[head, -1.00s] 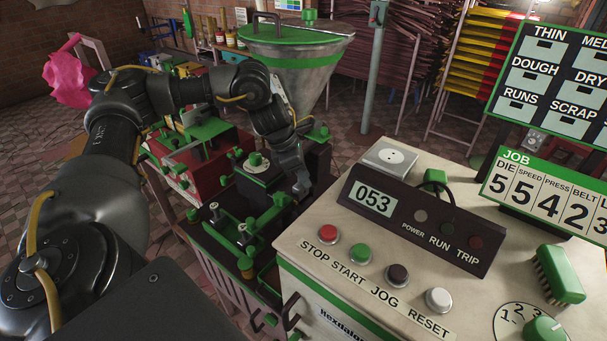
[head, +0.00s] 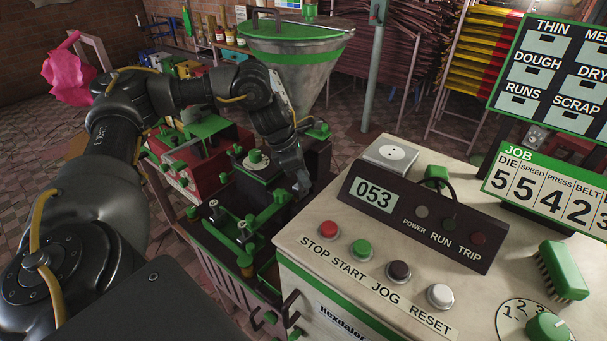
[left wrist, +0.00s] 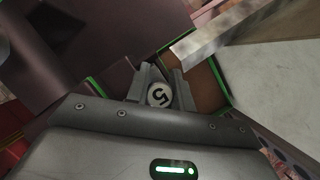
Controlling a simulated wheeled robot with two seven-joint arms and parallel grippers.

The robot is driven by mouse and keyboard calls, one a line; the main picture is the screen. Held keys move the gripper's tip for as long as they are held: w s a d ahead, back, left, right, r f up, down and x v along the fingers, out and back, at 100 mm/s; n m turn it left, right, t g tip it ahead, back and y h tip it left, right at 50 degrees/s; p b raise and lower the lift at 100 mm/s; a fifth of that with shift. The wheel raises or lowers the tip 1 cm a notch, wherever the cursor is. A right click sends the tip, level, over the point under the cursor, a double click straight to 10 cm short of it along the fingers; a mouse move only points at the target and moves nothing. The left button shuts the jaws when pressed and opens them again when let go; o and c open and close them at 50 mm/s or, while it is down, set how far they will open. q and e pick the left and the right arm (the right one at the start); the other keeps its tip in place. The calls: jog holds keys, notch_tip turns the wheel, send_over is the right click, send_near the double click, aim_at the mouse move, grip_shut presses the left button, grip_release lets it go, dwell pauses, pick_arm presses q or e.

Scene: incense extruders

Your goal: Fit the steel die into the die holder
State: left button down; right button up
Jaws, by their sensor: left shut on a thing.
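My left gripper (head: 301,184) reaches down beside the dark extruder body, behind the control cabinet. In the left wrist view its fingers (left wrist: 156,84) are shut on the steel die (left wrist: 159,94), a small round piece whose pale face is marked 5. The die is hidden by the gripper in the head view. I cannot make out the die holder for certain in either view, nor whether the die touches it. My right gripper is not in view.
The control cabinet's top (head: 320,262) stands close to the right of my left gripper, with a display box (head: 416,217) on it. The steel hopper (head: 297,72) rises behind. Green-handled fixtures (head: 243,226) lie in front of the gripper. The job board (head: 545,190) shows die 5.

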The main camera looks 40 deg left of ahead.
pick_arm(q)
jog(key=shift+f+b, duration=0.4)
jog(key=shift+f, duration=0.15)
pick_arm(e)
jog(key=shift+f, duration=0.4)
pick_arm(q)
jog(key=c, duration=1.1)
grip_release()
jog(key=shift+r, duration=0.1)
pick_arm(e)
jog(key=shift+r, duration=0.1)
pick_arm(q)
jog(key=p+v, duration=0.3)
jog(key=v, duration=0.1)
jog(key=shift+w+d+r+p, duration=0.1)
jog(key=shift+w+p, duration=0.1)
jog(key=shift+p, duration=0.15)
jog(key=shift+p+v, duration=2.35)
jog(key=shift+v, duration=1)
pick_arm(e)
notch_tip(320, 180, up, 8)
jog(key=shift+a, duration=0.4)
pick_arm(q)
jog(key=shift+s, duration=0.15)
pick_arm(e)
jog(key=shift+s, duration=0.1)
